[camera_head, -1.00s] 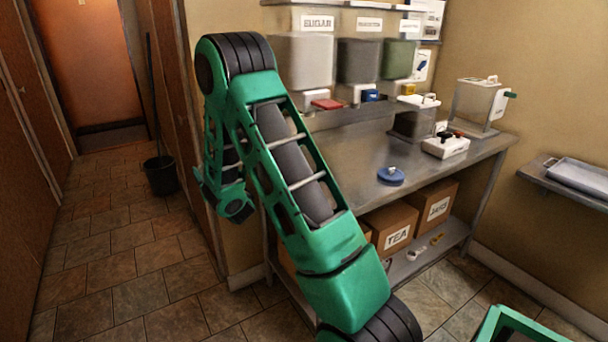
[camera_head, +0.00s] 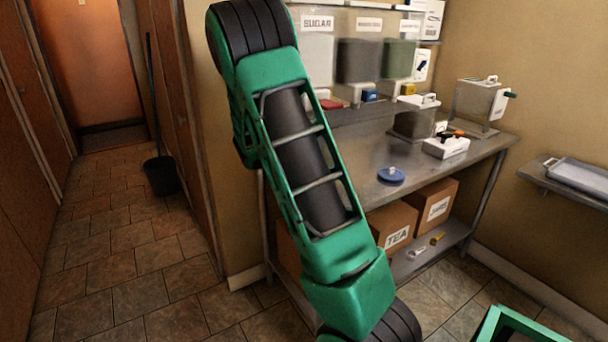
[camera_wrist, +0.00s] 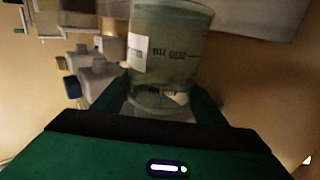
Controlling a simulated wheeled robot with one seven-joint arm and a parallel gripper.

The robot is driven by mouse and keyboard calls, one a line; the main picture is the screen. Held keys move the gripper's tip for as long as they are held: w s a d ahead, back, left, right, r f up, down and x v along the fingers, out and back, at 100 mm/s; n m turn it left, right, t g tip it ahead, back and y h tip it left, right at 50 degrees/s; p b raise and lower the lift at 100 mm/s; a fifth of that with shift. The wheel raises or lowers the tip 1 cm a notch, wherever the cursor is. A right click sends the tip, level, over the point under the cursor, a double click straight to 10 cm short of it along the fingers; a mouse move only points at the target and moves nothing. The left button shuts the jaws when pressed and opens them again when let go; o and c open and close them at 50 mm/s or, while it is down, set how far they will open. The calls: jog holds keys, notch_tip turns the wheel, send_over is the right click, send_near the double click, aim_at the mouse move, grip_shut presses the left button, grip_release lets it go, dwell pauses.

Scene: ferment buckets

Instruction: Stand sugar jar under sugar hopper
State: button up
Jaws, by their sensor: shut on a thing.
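In the wrist view my gripper (camera_wrist: 163,98) is shut on a clear jar (camera_wrist: 172,42) with a white label and dark markings, one finger on each side. The jar's far end runs close to the top of the picture; I cannot tell how it is tilted. In the head view the sugar hopper (camera_head: 318,58), labelled SUGAR, hangs at the left of the wall row, partly behind my arm. Its red outlet part (camera_head: 331,103) shows below it. My gripper and the jar are hidden behind my arm in the head view.
A dark hopper (camera_head: 358,62) and a green hopper (camera_head: 397,60) hang beside the sugar hopper. A blue lid (camera_head: 391,175) lies on the steel bench (camera_head: 350,150). Grey outlet blocks (camera_wrist: 93,68) show left of the jar in the wrist view.

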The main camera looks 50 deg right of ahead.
jog(key=shift+s+d+r+g, duration=0.25)
jog(key=shift+s+g, duration=0.05)
jog(key=shift+s+d+f, duration=0.1)
jog(key=shift+s+f, duration=0.05)
jog(key=shift+f, duration=4.75)
jog(key=o, duration=1.6)
jog(key=shift+o, duration=0.2)
jog(key=v, duration=1.2)
jog(key=shift+f, duration=0.1)
